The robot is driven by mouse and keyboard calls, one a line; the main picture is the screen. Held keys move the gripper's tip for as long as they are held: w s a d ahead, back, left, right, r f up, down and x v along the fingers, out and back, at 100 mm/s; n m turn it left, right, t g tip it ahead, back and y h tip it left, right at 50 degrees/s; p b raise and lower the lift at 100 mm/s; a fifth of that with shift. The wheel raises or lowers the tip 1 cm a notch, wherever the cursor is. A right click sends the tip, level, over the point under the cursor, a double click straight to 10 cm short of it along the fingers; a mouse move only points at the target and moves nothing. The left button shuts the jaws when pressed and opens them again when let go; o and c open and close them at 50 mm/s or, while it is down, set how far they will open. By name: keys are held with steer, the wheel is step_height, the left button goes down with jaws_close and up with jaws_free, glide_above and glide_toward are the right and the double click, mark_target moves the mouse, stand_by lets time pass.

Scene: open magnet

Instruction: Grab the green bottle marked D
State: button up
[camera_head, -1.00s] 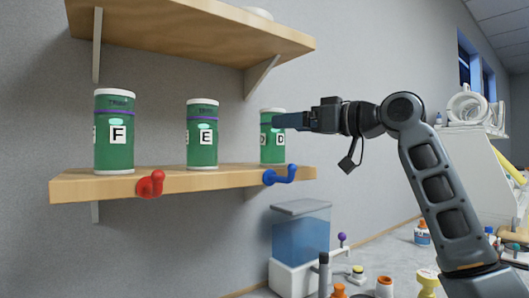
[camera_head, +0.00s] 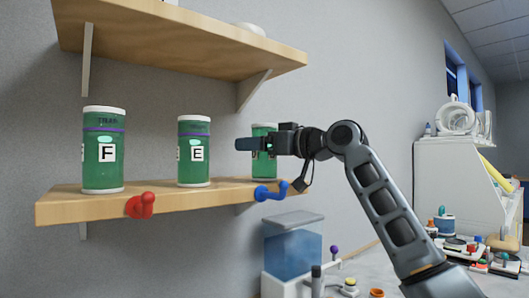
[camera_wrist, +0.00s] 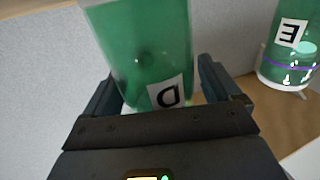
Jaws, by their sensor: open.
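The green bottle marked D (camera_head: 264,170) stands upright on the right end of the lower wooden shelf. In the head view, my gripper (camera_head: 245,144) is in front of its upper part and hides the middle and the label. In the wrist view, the bottle (camera_wrist: 140,45) with its tilted D label lies between my two open fingers (camera_wrist: 158,78). I see no closed grip on it, and contact with either finger cannot be told.
Green bottles marked E (camera_head: 194,165) and F (camera_head: 103,165) stand to the left on the shelf (camera_head: 75,210). Red (camera_head: 140,205) and blue (camera_head: 270,192) hooks stick out from its front edge. An upper shelf (camera_head: 180,40) hangs above. A blue tank (camera_head: 292,255) stands below.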

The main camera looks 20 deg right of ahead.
steer(key=shift+c, duration=0.4)
steer(key=c, duration=1.2)
steer(key=shift+c, duration=0.2)
steer(key=shift+r, duration=0.15)
